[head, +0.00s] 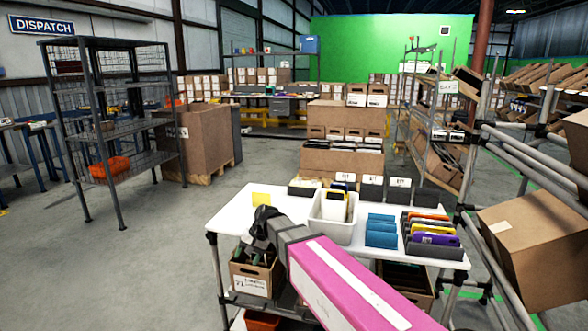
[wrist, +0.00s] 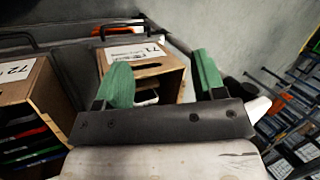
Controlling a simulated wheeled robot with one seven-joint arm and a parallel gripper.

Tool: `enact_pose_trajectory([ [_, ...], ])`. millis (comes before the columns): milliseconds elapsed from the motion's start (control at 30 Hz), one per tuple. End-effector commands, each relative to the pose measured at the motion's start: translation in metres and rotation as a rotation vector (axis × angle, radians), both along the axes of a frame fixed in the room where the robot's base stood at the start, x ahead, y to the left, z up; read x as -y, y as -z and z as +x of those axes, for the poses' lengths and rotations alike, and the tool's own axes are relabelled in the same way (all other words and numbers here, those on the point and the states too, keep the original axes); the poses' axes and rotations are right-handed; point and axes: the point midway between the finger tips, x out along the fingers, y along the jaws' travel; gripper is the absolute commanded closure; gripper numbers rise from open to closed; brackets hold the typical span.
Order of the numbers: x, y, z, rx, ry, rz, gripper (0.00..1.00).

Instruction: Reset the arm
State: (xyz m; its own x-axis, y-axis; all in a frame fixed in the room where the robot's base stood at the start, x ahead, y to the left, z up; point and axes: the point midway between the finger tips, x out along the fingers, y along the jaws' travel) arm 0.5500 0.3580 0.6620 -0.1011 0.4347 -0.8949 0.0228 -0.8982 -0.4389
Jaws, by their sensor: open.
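My gripper (wrist: 163,78) shows two green fingertips spread wide apart in the wrist view, with nothing between them. In the head view my gripper (head: 264,222) is a dark shape at the end of my pink arm, over the left part of the white table (head: 232,213). In the wrist view a brown carton labelled 71 (wrist: 172,62) lies beyond and below the fingers. A second carton labelled 72 (wrist: 40,88), with thin coloured items in it, stands at the left. I cannot tell whether the fingers touch anything.
A white bin (head: 318,232), blue items (head: 381,231) and a rack of coloured items (head: 433,252) crowd the table. A labelled carton (head: 250,283) sits on the shelf below. Pipe racking with a tilted carton (head: 530,250) stands close at right.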

Motion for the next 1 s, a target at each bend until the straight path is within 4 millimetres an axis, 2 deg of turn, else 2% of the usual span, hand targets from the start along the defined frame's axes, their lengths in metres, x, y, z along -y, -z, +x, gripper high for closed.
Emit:
enact_pose_trajectory([
  [133,-0.009,0.019,-0.014,0.032,-0.072,-0.022,0.37],
  [267,-0.004,0.034,-0.022,0.062,-0.118,-0.049,0.37],
  [400,0.025,0.046,-0.022,0.086,-0.128,-0.088,0.37],
  [767,0.099,0.059,-0.019,0.106,-0.088,-0.162,0.37],
  [867,0.127,0.063,-0.02,0.111,-0.069,-0.191,0.37],
  [1000,0.177,0.07,-0.024,0.117,-0.042,-0.243,0.37],
])
